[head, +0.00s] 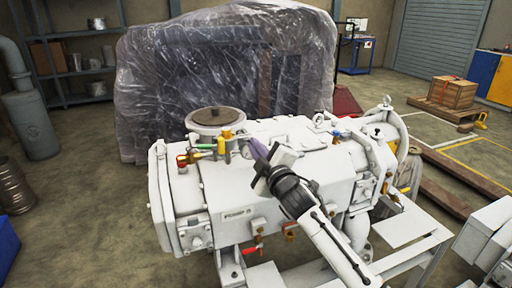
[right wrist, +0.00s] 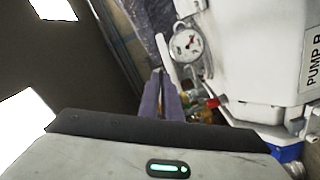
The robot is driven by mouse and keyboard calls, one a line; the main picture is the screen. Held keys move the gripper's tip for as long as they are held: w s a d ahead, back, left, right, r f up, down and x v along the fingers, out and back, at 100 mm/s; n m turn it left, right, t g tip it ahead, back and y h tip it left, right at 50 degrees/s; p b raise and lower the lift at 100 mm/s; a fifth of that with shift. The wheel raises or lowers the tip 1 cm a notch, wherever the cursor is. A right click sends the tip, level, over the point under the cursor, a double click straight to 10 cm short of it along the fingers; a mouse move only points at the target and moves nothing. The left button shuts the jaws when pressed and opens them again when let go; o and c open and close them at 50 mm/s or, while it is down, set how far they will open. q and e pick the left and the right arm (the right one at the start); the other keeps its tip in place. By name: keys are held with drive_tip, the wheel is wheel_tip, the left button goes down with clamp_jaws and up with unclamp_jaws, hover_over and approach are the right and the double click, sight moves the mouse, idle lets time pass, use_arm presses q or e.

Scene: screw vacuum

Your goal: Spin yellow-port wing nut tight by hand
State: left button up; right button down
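The white pump (head: 235,190) has a yellow fitting (head: 224,143) on its top left, beside a round metal flange (head: 215,116). In the right wrist view, small yellow parts (right wrist: 194,97) show just beyond my fingers, partly hidden. I cannot make out the wing nut itself. My right gripper (head: 255,147) reaches over the pump top from the lower right, and its tips appear right of the yellow fitting. In the right wrist view its purple fingers (right wrist: 163,95) lie close together, with nothing visible between them. Whether they touch the fitting I cannot tell. My left gripper is not in view.
A pressure gauge (right wrist: 187,43) stands close to my right fingers. Red (head: 182,160) and green (head: 192,138) fittings sit on the pump's left end. A plastic-wrapped load (head: 220,70) stands behind. Open floor lies at the left.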

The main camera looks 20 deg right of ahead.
drive_tip(key=c, duration=1.9)
unclamp_jaws()
drive_tip(key=shift+o, duration=0.2)
drive_tip(key=shift+s, duration=0.1)
drive_tip(key=s, duration=1)
drive_tip(key=shift+d, duration=0.25)
